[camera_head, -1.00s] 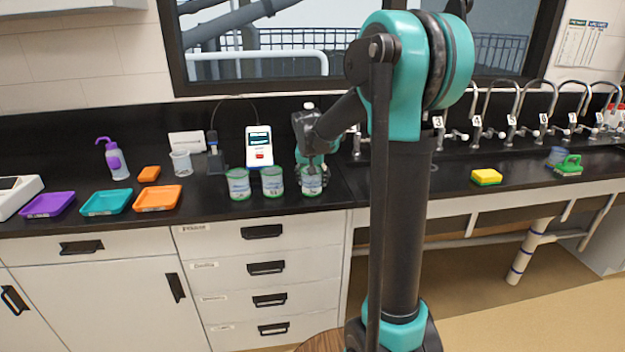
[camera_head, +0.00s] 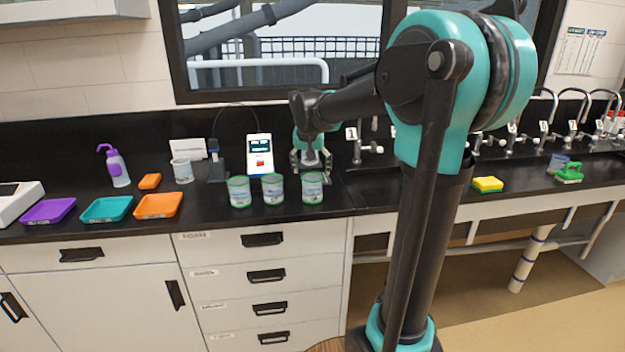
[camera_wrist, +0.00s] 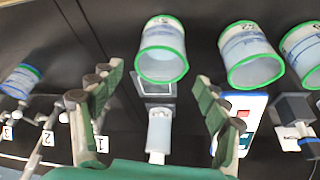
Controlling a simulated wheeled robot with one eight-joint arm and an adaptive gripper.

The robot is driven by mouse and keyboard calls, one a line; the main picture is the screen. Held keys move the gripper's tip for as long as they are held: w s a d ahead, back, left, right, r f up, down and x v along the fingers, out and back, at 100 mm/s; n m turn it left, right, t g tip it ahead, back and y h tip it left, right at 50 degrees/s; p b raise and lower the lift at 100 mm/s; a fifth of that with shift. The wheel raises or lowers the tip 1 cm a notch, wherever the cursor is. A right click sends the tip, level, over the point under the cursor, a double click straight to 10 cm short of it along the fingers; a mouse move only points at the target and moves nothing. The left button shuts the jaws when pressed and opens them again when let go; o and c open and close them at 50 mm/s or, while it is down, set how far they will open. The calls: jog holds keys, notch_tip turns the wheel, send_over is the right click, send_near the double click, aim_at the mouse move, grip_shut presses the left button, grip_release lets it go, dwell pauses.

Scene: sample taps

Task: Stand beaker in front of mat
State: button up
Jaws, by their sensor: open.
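The right-hand green-rimmed beaker (camera_head: 312,188) stands upright on the black counter near its front edge. In the wrist view this beaker (camera_wrist: 163,52) is beyond my fingertips, clear of both fingers. A small dark square mat with a pale border (camera_wrist: 140,86) lies just behind it, partly hidden by the beaker. A pale bottle-like object (camera_wrist: 159,130) shows behind the mat, between my fingers. My gripper (camera_head: 311,165) is behind the beaker, open and empty. Its spread fingers (camera_wrist: 155,98) also show in the wrist view.
Two more green-rimmed beakers (camera_head: 239,191) (camera_head: 272,188) stand close on the left. A white meter (camera_head: 260,152) stands behind them. Orange (camera_head: 158,206), teal (camera_head: 104,209) and purple (camera_head: 48,211) trays lie farther left. Taps (camera_head: 357,146) and a yellow sponge (camera_head: 487,184) are right.

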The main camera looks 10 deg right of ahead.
jog(key=shift+v, duration=1.4)
jog(key=s+d+f+n, duration=0.1)
jog(key=s+d+f, duration=0.1)
jog(key=s+f, duration=0.9)
jog(key=s+d+f+n+y, duration=0.1)
jog(key=s+d+f+n, duration=0.1)
jog(key=s+f, duration=0.9)
jog(key=s+d, duration=0.1)
jog(key=s, duration=0.4)
jog(key=shift+s+f+n, duration=0.3)
